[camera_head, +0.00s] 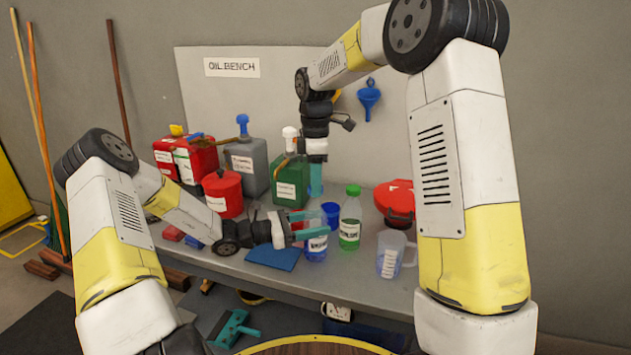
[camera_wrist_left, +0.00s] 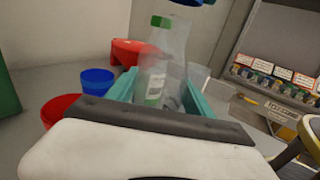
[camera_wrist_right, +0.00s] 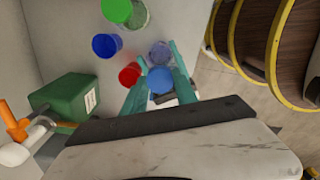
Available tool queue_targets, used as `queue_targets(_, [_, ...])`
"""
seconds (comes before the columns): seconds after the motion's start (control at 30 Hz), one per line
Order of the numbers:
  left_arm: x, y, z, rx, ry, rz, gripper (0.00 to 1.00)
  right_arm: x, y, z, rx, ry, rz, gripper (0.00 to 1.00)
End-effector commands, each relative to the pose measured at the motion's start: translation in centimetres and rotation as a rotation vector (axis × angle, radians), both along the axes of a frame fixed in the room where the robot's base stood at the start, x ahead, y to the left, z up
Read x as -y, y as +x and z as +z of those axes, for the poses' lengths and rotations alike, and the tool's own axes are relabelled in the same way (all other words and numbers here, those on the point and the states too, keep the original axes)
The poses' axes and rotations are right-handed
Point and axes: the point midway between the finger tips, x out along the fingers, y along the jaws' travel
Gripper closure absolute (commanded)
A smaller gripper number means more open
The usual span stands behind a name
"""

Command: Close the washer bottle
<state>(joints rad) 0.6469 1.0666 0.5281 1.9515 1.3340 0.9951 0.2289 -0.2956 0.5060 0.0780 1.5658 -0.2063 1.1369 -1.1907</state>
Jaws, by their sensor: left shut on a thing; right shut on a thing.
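The washer bottle (camera_head: 316,246) is clear with blue liquid and a white label. It stands upright at the bench's front, its mouth uncovered. My left gripper (camera_head: 312,232) is shut around its upper body, and the clear bottle fills the jaws in the left wrist view (camera_wrist_left: 178,62). My right gripper (camera_head: 316,187) points down, higher and behind the bottle. It is shut on the blue cap (camera_wrist_right: 161,80), whose underside edge also shows at the top of the left wrist view (camera_wrist_left: 195,2). The cap is apart from the bottle; the right wrist view shows the bottle (camera_wrist_right: 160,53) beside it.
A green-capped bottle (camera_head: 350,220), a blue cup (camera_head: 330,210) and a clear jug (camera_head: 390,253) stand close to the right. A red cup (camera_wrist_right: 130,73) is near the grippers. A green canister (camera_head: 290,185) stands behind left. A blue cloth (camera_head: 273,257) lies in front.

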Motion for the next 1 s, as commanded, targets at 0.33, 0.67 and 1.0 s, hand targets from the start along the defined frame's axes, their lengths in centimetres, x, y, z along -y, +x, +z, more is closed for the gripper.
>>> queue_targets(0.33, [0.0,0.0,0.0,0.0,0.001,0.0,1.0,0.0,0.0,-1.5,0.0,0.0,0.0,1.0])
queue_targets(0.67, [0.0,0.0,0.0,0.0,0.001,0.0,1.0,0.0,0.0,-1.4,0.0,0.0,0.0,1.0])
queue_targets(1.0, [0.0,0.0,0.0,0.0,0.001,0.0,1.0,0.0,0.0,-1.9,-0.001,0.0,0.0,1.0])
